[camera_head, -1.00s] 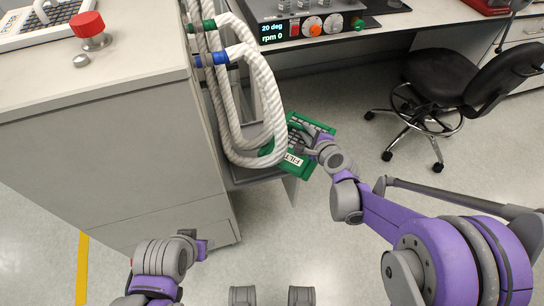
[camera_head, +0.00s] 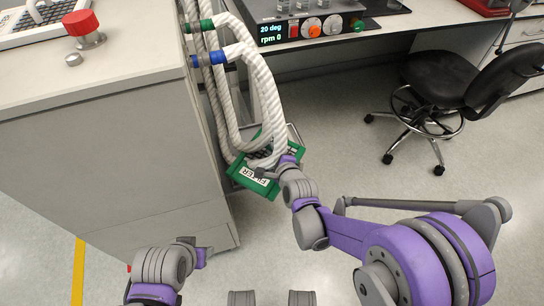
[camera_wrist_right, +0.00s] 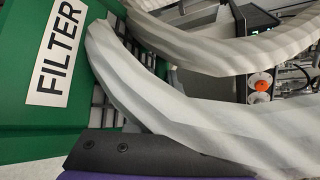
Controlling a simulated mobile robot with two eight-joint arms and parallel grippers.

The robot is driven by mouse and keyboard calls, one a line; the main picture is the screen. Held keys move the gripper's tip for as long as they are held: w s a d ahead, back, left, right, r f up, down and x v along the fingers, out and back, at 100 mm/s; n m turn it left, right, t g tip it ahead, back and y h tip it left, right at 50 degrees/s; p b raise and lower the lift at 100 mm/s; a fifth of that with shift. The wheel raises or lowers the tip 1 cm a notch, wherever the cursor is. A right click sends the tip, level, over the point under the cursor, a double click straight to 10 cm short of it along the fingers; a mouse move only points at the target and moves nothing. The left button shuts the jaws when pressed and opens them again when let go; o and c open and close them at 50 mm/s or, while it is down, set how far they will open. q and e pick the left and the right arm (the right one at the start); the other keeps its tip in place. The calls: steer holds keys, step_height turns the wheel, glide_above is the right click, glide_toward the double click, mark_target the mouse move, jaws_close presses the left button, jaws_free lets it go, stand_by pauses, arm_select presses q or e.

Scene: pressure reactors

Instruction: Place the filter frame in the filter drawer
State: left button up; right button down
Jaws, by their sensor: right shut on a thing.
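The green filter frame (camera_head: 252,184) with a white FILTER label is by the right side of the grey cabinet, behind and below the white hoses. My right gripper (camera_head: 268,172) is shut on the frame and holds it tilted. In the right wrist view the frame (camera_wrist_right: 30,112) fills the left side, and a dark finger of my right gripper shows at the bottom. The filter drawer (camera_head: 292,132) shows only as a thin grey edge behind the frame; most of it is hidden. My left gripper (camera_head: 201,254) is low by the cabinet front, with its fingers too unclear to read.
White ribbed hoses (camera_head: 268,95) hang in a loop right over the frame and cross close in front of the right wrist camera. The grey cabinet (camera_head: 110,150) stands at left. A black chair (camera_head: 440,85) stands at right, with open floor between.

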mark_target(266, 158)
step_height(266, 158, down, 2)
steer(key=shift+a+f+b, duration=0.2)
steer(key=shift+f+b, duration=0.1)
steer(key=shift+f, duration=0.25)
steer(key=c, duration=0.8)
jaws_free()
